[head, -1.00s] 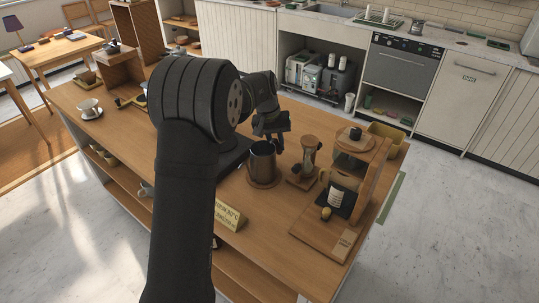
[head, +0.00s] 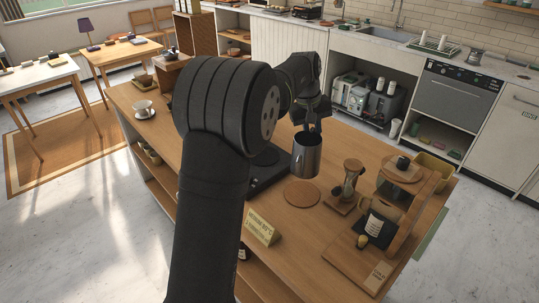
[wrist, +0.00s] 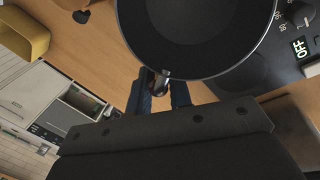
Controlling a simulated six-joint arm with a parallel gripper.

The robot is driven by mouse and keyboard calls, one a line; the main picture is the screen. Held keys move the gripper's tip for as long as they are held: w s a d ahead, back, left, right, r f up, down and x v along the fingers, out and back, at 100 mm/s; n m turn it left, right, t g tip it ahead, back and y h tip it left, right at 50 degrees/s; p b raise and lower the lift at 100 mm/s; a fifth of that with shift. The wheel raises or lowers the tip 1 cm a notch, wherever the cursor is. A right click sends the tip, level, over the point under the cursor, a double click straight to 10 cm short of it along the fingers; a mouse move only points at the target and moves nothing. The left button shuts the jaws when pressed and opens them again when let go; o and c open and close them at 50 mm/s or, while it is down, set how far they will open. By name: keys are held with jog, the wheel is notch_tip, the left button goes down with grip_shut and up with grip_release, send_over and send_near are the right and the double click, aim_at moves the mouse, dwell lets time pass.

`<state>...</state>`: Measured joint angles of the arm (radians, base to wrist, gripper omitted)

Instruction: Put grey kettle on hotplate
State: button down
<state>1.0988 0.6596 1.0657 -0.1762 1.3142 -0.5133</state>
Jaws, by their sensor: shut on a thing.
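The grey kettle (head: 306,157) is an open-topped metal vessel, held up above the cart top in the head view. My gripper (head: 314,124) is shut on it at its upper rim or handle. In the wrist view the kettle's dark round opening (wrist: 195,22) fills the top middle, and my gripper's fingers (wrist: 160,92) close on a small dark part at its edge. The hotplate (head: 268,172) is a black slab left of the kettle, partly hidden behind my arm. In the wrist view its panel (wrist: 296,40) has a knob and reads OFF.
A round brown mat (head: 301,193) lies bare below the kettle. An hourglass-shaped brewer (head: 349,180) stands to its right, near a wooden stand (head: 405,187) with a jar. A yellow sign (head: 261,226) stands at the front edge. A tan bin (head: 433,168) is at the far right.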

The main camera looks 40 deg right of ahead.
jog(key=w+a+r+n+t+y, duration=0.1)
jog(key=w+a+r+n+t, duration=0.3)
jog(key=n, duration=0.7)
jog(key=w+a+n, duration=0.2)
jog(key=w+n, duration=0.4)
jog(key=n, duration=0.4)
jog(key=shift+n, duration=0.4)
jog(key=shift+w+a+f, duration=0.5)
jog(key=shift+w+f, duration=1.35)
jog(key=shift+w, duration=0.1)
jog(key=shift+w+a+f, duration=0.55)
jog(key=shift+w+f, duration=1.25)
jog(key=shift+w, duration=0.1)
jog(key=shift+w+a+f, duration=0.5)
jog(key=shift+w+f, duration=1.35)
jog(key=shift+w, duration=0.1)
jog(key=shift+f, duration=0.1)
jog(key=c, duration=1.3)
grip_release()
jog(key=shift+f+g, duration=0.1)
jog(key=shift+g, duration=0.2)
jog(key=d+v, duration=0.1)
jog(key=v, duration=1.1)
jog(key=shift+a, duration=0.35)
